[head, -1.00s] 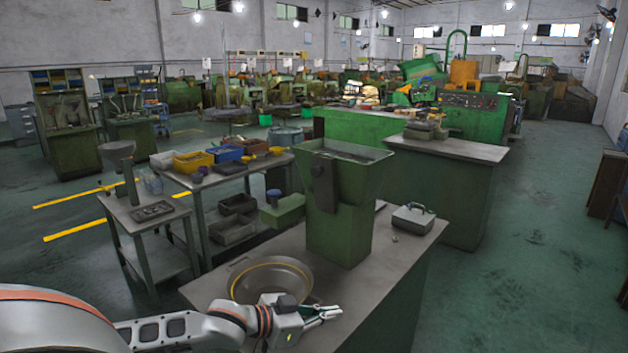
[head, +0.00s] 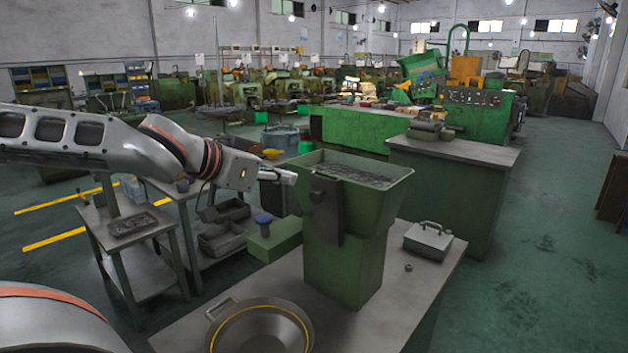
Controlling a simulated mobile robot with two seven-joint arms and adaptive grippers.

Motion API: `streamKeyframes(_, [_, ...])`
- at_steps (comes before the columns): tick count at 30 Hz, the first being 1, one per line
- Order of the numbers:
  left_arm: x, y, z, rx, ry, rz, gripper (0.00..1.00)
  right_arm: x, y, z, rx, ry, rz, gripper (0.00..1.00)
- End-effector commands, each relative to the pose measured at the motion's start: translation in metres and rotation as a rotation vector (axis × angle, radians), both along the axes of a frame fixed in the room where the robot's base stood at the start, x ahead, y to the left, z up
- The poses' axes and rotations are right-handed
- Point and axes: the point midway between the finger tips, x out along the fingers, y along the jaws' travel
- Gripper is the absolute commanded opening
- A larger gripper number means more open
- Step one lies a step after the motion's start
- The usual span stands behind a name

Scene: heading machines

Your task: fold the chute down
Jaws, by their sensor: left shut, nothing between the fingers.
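The green hopper (head: 375,187) stands upright on the grey bench, its wide top filled with dark small parts. A dark plate (head: 327,210), which looks like the chute, stands upright against the hopper's front left face. My left gripper (head: 291,177) comes in from the left at about the height of the hopper's rim. It is shut and empty, with its fingertips just left of the plate's top. I cannot tell whether they touch the hopper. My right gripper is not in view.
A round pan (head: 258,330) with a yellow ring sits on the grey bench (head: 405,289) in front of the hopper. A grey metal box (head: 428,241) stands right of it. A green block with a blue knob (head: 274,238) is behind on the left. Open floor lies to the right.

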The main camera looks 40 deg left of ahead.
Motion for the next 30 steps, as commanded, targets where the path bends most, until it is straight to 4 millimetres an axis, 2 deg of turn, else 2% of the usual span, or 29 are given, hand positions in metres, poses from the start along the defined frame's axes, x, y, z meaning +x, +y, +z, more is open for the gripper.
streamKeyframes(13, [0.005,-0.001,-0.003,-0.001,0.002,-0.002,0.0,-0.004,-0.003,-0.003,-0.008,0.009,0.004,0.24])
streamKeyframes(30, [0.047,-0.005,-0.024,-0.001,0.004,0.0,0.0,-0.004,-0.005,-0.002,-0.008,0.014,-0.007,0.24])
